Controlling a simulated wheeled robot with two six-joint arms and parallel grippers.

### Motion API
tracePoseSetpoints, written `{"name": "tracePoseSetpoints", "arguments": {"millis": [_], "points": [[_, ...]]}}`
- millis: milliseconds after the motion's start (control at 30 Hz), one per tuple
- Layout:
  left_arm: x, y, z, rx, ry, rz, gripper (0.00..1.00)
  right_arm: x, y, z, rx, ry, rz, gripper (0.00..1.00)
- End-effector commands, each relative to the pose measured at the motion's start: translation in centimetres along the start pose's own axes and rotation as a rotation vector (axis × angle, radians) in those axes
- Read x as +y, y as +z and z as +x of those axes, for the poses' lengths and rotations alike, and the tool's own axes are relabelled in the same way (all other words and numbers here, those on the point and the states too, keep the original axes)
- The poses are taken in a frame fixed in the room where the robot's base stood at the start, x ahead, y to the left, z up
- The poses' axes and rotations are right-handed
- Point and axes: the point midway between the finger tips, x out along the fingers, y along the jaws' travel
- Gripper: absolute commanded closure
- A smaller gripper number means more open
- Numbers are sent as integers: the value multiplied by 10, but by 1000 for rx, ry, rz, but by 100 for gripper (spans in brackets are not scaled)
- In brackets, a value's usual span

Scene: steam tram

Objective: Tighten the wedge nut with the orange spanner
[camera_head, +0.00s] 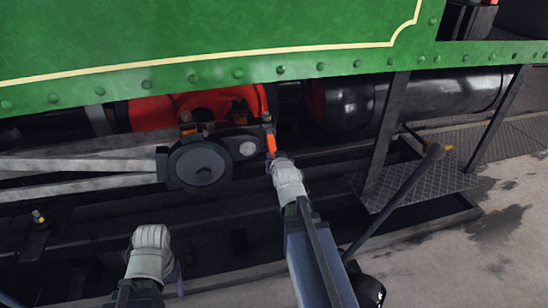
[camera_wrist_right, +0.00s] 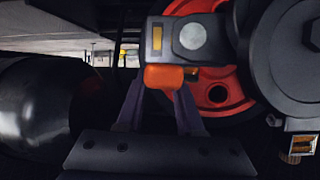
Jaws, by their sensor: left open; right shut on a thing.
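The orange spanner (camera_head: 271,143) stands against the right end of the dark rod-end block (camera_head: 247,148) below the red wheel. In the right wrist view the spanner's short orange end (camera_wrist_right: 165,77) sits between the fingertips, just under that block. My right gripper (camera_wrist_right: 160,100) is shut on it. In the head view the right gripper (camera_head: 274,160) is below the spanner. I cannot make out the wedge nut; the spanner or block may hide it. My left gripper (camera_head: 178,282) is low at the left, away from the rods, open; its fingers show only partly.
The green side panel (camera_head: 200,45) overhangs the running gear. The red wheel (camera_head: 190,105) and crank disc (camera_head: 200,165) are left of the spanner, and a black cylinder (camera_head: 345,103) right. A tread plate (camera_head: 415,183) and dark post (camera_head: 385,140) stand farther right. Open floor (camera_head: 500,225) lies right.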

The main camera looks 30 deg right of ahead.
Motion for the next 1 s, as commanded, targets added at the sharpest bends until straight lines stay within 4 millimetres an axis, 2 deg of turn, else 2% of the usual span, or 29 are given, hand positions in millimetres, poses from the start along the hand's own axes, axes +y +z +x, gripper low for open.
{"name": "tracePoseSetpoints", "arguments": {"millis": [167,633,1000], "points": [[0,0,1,0,0,0,34,6,0,1,-3,-12,-4,100],[0,0,4,0,0,0,34,42,0,4,-4,-120,-46,100],[0,0,4,0,0,0,34,45,-2,3,1,-142,-59,100]]}}
